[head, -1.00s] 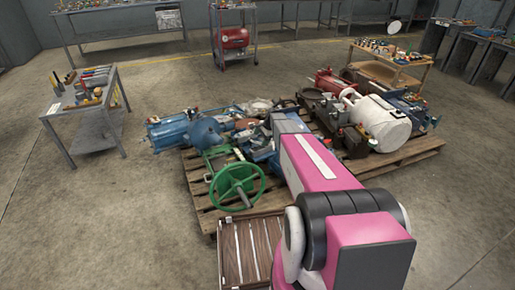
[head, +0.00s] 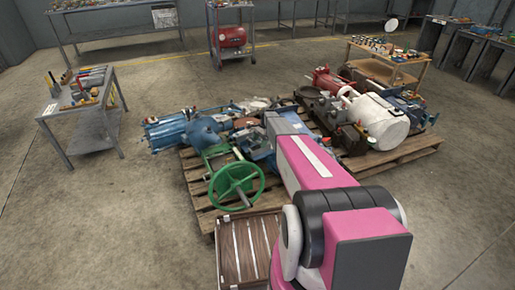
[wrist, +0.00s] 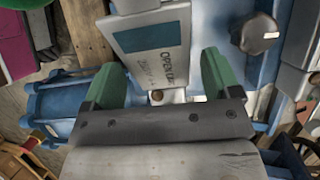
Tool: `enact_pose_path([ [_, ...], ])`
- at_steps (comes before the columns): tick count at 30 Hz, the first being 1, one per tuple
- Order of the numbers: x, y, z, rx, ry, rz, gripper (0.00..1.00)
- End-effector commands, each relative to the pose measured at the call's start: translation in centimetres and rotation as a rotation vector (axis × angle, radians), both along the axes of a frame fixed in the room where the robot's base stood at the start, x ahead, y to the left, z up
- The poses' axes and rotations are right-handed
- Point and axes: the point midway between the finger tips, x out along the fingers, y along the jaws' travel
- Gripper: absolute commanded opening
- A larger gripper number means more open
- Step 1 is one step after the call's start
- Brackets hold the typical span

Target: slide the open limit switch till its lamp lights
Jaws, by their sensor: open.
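In the wrist view a grey plate lettered "OPEN LIM…" (wrist: 172,58), with a dark teal panel, belongs to the open limit switch. My gripper (wrist: 160,78) has two green fingers, spread apart, one on each side of the plate's lower end. Gaps show between the fingers and the plate, and I see no clear contact. A small round fitting (wrist: 157,96) shows below the plate; I cannot tell if it is the lamp, and I see no lit lamp. In the head view my arm hides the gripper and the switch.
A dark round knob (wrist: 256,35) stands right of the plate on blue equipment. In the head view a green handwheel (head: 236,182) and other machinery crowd the wooden pallet (head: 205,211).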

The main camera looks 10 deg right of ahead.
Motion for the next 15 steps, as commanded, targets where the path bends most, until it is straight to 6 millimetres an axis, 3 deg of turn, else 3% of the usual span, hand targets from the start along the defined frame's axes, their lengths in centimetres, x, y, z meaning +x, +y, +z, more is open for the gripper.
enact_pose_path([
  [6,-0.6,1.0,-2.7,0.0,0.0,0.001,0.83],
  [15,-0.9,1.4,-3.7,0.0,0.0,0.001,0.83],
])
